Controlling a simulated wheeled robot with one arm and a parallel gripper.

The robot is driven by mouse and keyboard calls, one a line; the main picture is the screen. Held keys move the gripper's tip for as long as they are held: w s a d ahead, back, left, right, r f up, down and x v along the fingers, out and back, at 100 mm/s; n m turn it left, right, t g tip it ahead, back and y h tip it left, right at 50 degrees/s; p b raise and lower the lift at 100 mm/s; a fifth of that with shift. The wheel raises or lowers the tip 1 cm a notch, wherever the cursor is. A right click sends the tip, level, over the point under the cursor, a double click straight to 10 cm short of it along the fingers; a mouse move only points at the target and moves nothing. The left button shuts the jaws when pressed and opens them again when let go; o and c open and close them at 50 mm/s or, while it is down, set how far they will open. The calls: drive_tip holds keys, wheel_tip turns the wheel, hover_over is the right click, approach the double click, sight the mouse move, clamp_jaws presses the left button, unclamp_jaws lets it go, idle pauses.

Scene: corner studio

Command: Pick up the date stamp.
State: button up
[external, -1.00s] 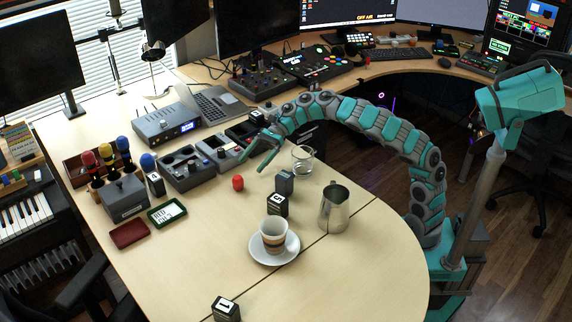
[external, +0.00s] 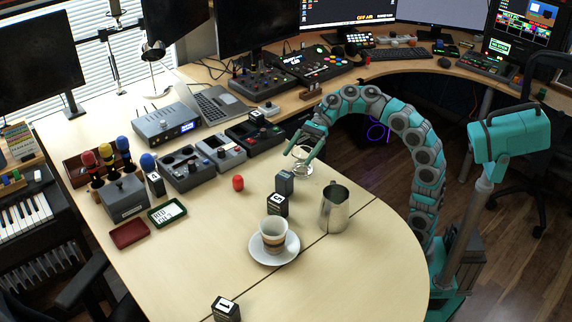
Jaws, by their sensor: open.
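I cannot tell for certain which object is the date stamp. Small upright things stand on the table: a grey block (external: 284,182), a dark block with a white marked top (external: 278,204), and a similar dark block marked 1 (external: 226,309) at the front edge. My gripper (external: 295,163) is open and empty, pointing down just behind the grey block. Its fingers overlap the drinking glass (external: 304,169) in this view, hiding part of it; I cannot tell whether they touch.
A steel pitcher (external: 334,210) and a cup (external: 273,234) on a saucer (external: 259,257) stand near the grey block. A red piece (external: 238,183) lies to the left. Control boxes (external: 186,168) and microphones (external: 107,157) crowd the left side. The front left tabletop is clear.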

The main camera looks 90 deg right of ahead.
sight(285, 174)
drive_tip(key=shift+x, duration=3.5)
clamp_jaws()
